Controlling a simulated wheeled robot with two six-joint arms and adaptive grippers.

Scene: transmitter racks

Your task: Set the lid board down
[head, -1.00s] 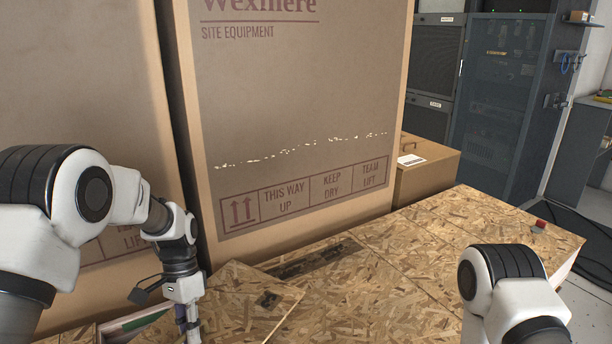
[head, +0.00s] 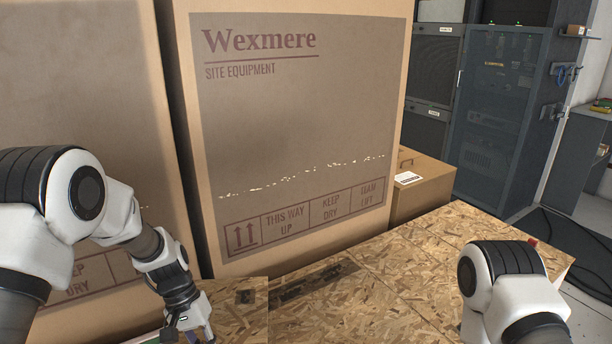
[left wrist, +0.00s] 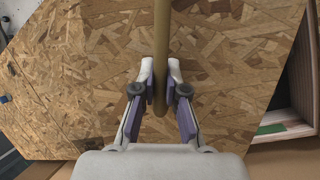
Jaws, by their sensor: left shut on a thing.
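The lid board (head: 228,312) is a speckled chipboard panel with a dark patch near its far right corner, low in the head view. It fills most of the left wrist view (left wrist: 85,75). My left gripper (left wrist: 160,80) is shut on a tan bar (left wrist: 162,40) that runs across the board's face. In the head view my left gripper (head: 198,338) is cut off by the bottom edge. Whether the board touches the surface below is not clear. My right gripper is out of view; only part of its arm shows.
A chipboard crate top (head: 370,290) lies right of the board. A tall Wexmere carton (head: 300,130) stands behind, with a smaller box (head: 425,185) beside it. The left wrist view shows an open recess (left wrist: 298,85) with a green item (left wrist: 270,129) at right.

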